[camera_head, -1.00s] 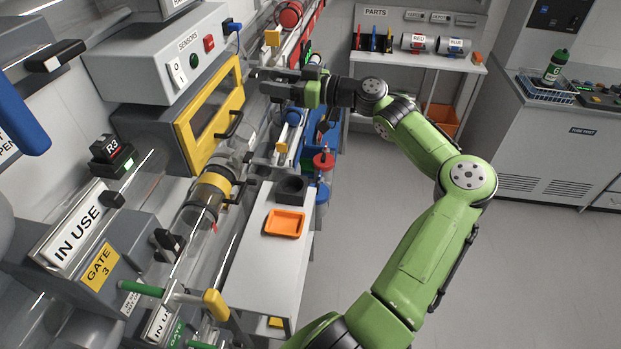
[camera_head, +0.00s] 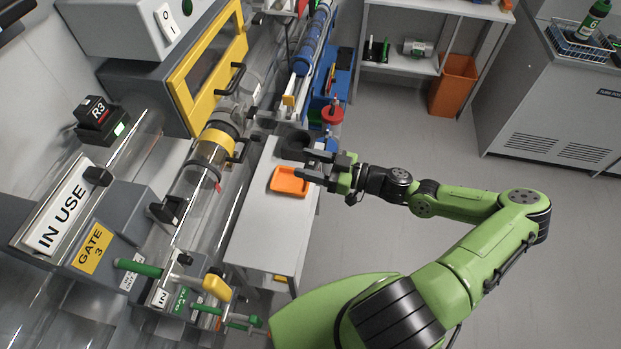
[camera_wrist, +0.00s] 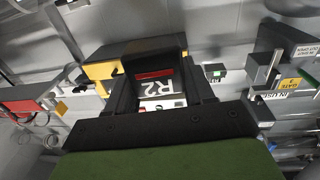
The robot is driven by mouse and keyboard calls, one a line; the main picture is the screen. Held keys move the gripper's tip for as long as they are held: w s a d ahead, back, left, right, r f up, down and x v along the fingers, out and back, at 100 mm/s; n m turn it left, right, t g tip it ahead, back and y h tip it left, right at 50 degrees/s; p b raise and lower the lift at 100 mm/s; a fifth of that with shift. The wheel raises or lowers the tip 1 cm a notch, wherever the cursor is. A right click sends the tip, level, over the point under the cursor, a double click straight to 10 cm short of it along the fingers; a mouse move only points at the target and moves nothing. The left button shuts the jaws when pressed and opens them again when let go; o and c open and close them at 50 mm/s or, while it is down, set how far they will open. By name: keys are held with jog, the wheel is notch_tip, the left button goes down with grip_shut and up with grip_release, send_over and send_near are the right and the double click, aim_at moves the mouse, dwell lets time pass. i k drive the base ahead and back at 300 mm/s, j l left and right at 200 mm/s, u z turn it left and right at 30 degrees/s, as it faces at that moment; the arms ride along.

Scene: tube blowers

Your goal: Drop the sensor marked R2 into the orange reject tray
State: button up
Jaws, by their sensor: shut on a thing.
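My gripper (camera_head: 312,165) is shut on the sensor marked R2 (camera_wrist: 158,86), whose white label reads upside down between the dark fingers in the wrist view. In the head view the sensor is hard to make out against the dark fingers. The orange reject tray (camera_head: 277,183) lies on a narrow grey bench. My fingers are at the tray's upper right in the head view and overlap its edge there; their height above it is hard to judge. The part of the tray that shows looks empty.
Clear tubes with a yellow-framed hatch (camera_head: 208,70) run along the left. A sensor marked R3 (camera_head: 97,112) sits on a tube. Open floor lies to the right.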

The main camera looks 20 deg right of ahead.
aim_at(296, 182)
jog(key=i+l+u, duration=0.1)
jog(key=u, duration=0.35)
jog(key=l+u, duration=0.3)
jog(key=u, duration=0.15)
jog(key=l+u, duration=0.25)
jog(key=u, duration=0.2)
jog(key=l+u, duration=0.25)
jog(key=u, duration=0.2)
